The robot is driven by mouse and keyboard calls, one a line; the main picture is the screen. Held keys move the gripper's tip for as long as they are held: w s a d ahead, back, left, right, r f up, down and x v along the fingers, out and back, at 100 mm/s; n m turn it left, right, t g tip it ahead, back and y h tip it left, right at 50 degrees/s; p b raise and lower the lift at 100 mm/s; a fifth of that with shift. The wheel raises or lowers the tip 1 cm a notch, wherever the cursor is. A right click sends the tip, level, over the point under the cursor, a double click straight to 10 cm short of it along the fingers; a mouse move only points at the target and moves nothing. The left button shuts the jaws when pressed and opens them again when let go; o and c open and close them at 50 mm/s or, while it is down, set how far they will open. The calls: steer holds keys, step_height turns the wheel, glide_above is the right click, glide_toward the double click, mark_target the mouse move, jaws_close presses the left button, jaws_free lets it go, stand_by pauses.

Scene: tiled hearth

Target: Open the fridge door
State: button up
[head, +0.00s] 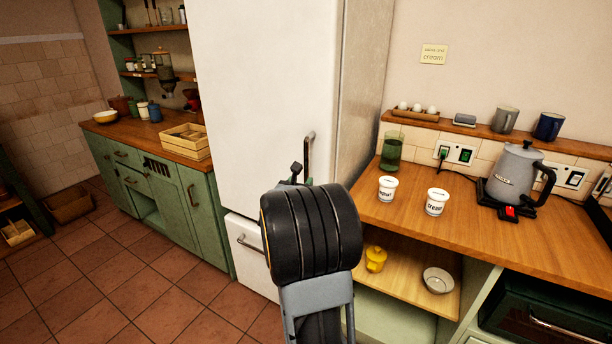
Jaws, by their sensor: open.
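The white fridge (262,90) stands in the middle of the head view. Its tall upper door looks shut against the body. A vertical grey handle (309,150) is on the door's right side; its lower end is hidden behind my arm. My gripper (302,174) shows only as small dark parts above the thick black arm link. It is open and appears close to the lower part of the handle. I cannot tell whether it touches the handle or is around it.
A lower fridge drawer with a bar handle (249,243) is below the door. A wooden counter (480,238) with white jars (388,188) and a kettle (515,172) is at right. Green cabinets (205,205) stand at left. The tiled floor (120,270) at front left is clear.

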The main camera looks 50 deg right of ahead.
mark_target(306, 176)
steer(key=shift+x, duration=2.65)
steer(key=shift+c, duration=0.2)
jaws_close()
